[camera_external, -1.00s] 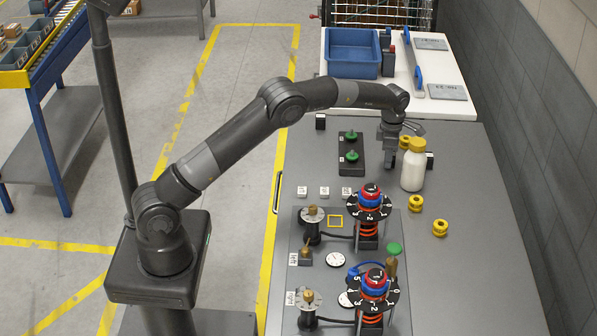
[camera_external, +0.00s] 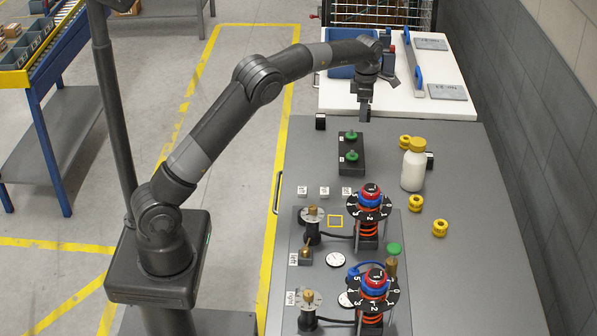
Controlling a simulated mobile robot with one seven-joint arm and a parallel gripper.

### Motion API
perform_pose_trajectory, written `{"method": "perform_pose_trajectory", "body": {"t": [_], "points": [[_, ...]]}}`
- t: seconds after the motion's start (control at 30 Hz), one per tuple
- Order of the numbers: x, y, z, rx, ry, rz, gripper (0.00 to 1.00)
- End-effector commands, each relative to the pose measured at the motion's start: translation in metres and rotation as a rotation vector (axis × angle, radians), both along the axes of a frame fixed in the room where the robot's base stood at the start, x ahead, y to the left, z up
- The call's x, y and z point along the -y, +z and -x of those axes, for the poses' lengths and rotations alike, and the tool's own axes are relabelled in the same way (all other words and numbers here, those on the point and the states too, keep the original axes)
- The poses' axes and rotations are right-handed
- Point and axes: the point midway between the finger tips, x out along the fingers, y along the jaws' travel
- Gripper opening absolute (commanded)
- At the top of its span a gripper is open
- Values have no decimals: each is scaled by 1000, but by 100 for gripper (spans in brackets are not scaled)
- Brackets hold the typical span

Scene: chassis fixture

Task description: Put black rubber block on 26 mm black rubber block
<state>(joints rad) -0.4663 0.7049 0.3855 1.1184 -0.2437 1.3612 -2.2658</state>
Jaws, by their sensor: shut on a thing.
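My gripper (camera_external: 365,112) is shut on a small dark thing that I take to be the black rubber block. It is hard to tell apart from the dark fingers. The gripper points down, over the back of the grey bench near the white table's front edge. A black block (camera_external: 320,122) with a pale mark stands on the bench to the left of the gripper. Another black block (camera_external: 430,160) with a pale label stands to the right, partly hidden behind the white bottle. The labels are too small to read, so I cannot tell which block is the 26 mm one.
A black tray (camera_external: 351,166) with two green knobs lies just in front of the gripper. The white bottle (camera_external: 413,168) with a yellow cap and several yellow rings (camera_external: 415,203) are to the right. Spring-and-dial fixtures (camera_external: 368,228) fill the front. A blue bin (camera_external: 341,72) stands behind.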

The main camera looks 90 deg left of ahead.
Motion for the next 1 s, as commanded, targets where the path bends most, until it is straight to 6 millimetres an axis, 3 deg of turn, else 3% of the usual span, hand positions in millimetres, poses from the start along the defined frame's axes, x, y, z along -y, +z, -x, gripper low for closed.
{"method": "perform_pose_trajectory", "body": {"t": [0.1,0.3,0.47,0.8,1.0], "points": [[-20,13,44,3,30,1,15],[-35,23,87,5,56,5,15],[-53,13,102,4,63,7,15],[-123,-32,128,4,63,7,15],[-144,-45,135,5,59,5,15]]}}
